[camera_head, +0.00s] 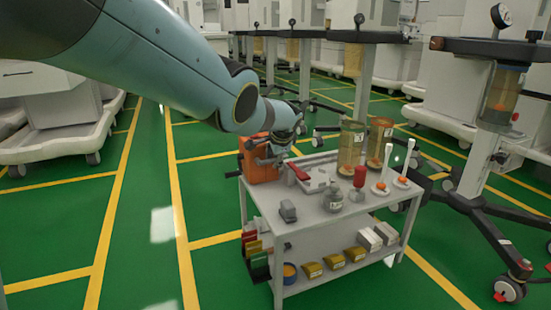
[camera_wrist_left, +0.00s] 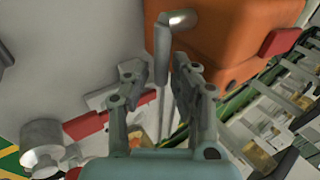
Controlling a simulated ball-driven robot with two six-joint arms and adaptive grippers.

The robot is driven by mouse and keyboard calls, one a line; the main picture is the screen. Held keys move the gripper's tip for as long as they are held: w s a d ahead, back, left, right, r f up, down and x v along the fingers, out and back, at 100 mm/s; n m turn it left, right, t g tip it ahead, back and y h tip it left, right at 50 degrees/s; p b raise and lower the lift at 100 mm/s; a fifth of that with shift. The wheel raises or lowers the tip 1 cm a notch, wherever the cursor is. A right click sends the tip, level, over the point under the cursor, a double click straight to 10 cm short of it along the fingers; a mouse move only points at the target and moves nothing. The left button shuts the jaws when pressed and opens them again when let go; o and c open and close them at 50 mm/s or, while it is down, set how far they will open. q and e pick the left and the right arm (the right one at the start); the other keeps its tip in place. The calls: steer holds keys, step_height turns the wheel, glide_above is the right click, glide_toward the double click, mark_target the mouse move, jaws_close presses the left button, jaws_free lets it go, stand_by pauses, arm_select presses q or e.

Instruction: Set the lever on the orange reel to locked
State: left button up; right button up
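The orange reel (camera_head: 260,160) stands at the far left corner of the cart top, partly hidden by my left gripper (camera_head: 276,146). In the left wrist view the orange body (camera_wrist_left: 225,35) fills the top right. A grey bent lever (camera_wrist_left: 163,45) stands at its near left edge, its short end pointing right. My left gripper (camera_wrist_left: 165,75) has one finger on each side of the lever's long part, with visible gaps. It looks open, with no clear contact. Lock markings are not readable. My right gripper is not in view.
On the white cart (camera_head: 330,222) are a red-handled tool (camera_head: 299,172), a red-topped bottle (camera_head: 359,182), two amber jars (camera_head: 351,145) and two white stands. A red block (camera_wrist_left: 280,41) sits on the reel's side. Green floor is clear left of the cart.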

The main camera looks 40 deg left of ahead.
arm_select(q)
steer(key=shift+r, duration=0.15)
steer(key=shift+s+d+r, duration=0.15)
steer(key=shift+r, duration=0.25)
steer(key=v, duration=1.1)
steer(key=shift+d+f, duration=0.15)
